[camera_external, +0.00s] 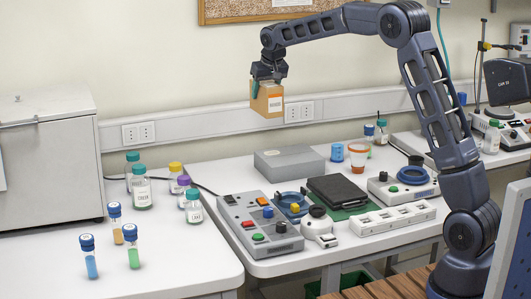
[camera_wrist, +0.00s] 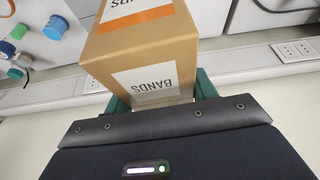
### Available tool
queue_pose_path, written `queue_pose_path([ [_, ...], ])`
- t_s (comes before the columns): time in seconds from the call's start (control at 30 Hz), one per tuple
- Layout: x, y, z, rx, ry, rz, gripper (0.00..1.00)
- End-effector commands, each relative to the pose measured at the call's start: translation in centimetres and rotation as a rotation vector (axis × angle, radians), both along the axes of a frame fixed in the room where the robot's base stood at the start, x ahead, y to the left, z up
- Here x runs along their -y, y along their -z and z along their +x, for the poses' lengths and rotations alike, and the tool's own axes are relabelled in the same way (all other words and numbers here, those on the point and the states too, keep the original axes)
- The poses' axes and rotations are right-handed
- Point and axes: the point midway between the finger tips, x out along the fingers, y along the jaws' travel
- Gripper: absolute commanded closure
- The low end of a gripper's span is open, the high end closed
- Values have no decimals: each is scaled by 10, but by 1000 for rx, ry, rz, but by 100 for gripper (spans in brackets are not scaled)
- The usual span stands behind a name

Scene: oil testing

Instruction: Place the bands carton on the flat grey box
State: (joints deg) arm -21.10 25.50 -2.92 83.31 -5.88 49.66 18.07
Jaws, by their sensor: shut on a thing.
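The bands carton (camera_external: 267,101) is a brown cardboard box with white labels. In the wrist view the carton (camera_wrist: 150,45) shows the word BANDS on its near face and an orange stripe on another face. My gripper (camera_external: 258,86) is shut on the carton and holds it in the air, well above the tables. Green fingers (camera_wrist: 203,84) show at both sides of the carton in the wrist view. The flat grey box (camera_external: 289,162) lies at the back of the right table, below and slightly right of the carton. Its top looks bare.
An orange-and-white cup (camera_external: 358,157) and a small blue container (camera_external: 337,152) stand right of the grey box. A control panel (camera_external: 262,226) and a black case (camera_external: 336,191) lie in front. Several bottles (camera_external: 142,193) stand on the left table.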

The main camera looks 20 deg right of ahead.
Motion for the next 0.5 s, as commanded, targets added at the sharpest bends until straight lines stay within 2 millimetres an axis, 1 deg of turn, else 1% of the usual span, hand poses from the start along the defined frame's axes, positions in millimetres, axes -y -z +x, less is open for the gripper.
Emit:
queue_pose_path([
  [0.03, 20, -6, 8, 3, 15, 1, 68],
  [0.1, 41, -12, 15, 2, 30, 1, 68],
  [0.2, 67, -19, 23, 2, 45, 1, 68],
  [0.33, 88, -25, 28, 2, 58, 1, 68],
  [0.43, 96, -24, 30, 1, 61, 1, 68],
  [0.5, 98, -18, 31, 0, 62, 1, 68],
])
